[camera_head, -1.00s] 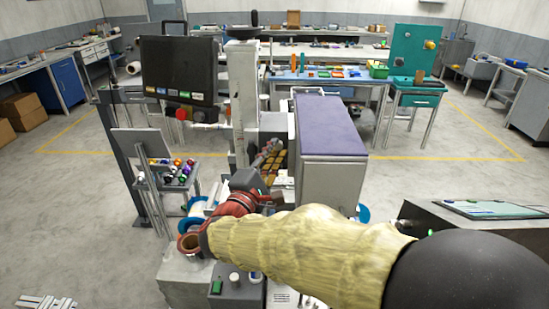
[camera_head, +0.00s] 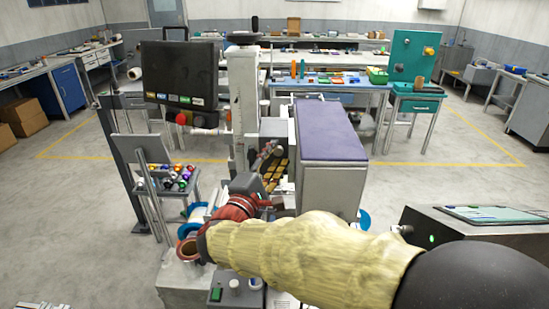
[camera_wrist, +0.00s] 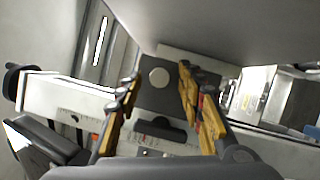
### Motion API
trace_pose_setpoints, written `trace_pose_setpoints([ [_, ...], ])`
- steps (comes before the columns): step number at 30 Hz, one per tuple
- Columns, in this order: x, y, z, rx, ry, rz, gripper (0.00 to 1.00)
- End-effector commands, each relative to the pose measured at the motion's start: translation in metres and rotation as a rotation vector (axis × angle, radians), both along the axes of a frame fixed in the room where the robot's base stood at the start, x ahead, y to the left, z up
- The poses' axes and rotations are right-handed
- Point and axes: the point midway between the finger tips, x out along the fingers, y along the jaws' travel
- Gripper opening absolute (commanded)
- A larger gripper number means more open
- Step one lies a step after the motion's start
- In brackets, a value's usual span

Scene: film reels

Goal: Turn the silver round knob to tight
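A silver round knob (camera_wrist: 159,77) sits on a dark grey block in the wrist view, near the picture's middle. My gripper (camera_wrist: 160,88) is open, with one yellow-and-black finger on each side of the knob's position in the picture. I see a gap between each finger and the knob, and no contact. How far the fingertips are from the knob in depth I cannot tell. In the head view my gripper (camera_head: 273,168) shows yellow finger parts beside the machine's white column. I cannot make out the knob in the head view.
A white ruled bar (camera_wrist: 70,95) and a black raised part (camera_wrist: 162,128) lie close to the fingers. A large grey surface fills the wrist view's top. In the head view a purple-topped box (camera_head: 325,130) stands right of the gripper and a dark monitor (camera_head: 180,70) left.

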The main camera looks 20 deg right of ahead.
Motion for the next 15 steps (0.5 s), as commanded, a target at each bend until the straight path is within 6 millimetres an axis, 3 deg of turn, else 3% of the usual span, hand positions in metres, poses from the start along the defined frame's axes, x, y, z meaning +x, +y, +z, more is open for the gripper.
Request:
trace_pose_setpoints([
  [9, -0.002, 0.002, 0.000, 0.000, -0.001, 0.000, 0.39],
  [15, -0.021, 0.019, -0.003, 0.000, -0.001, 0.004, 0.39],
])
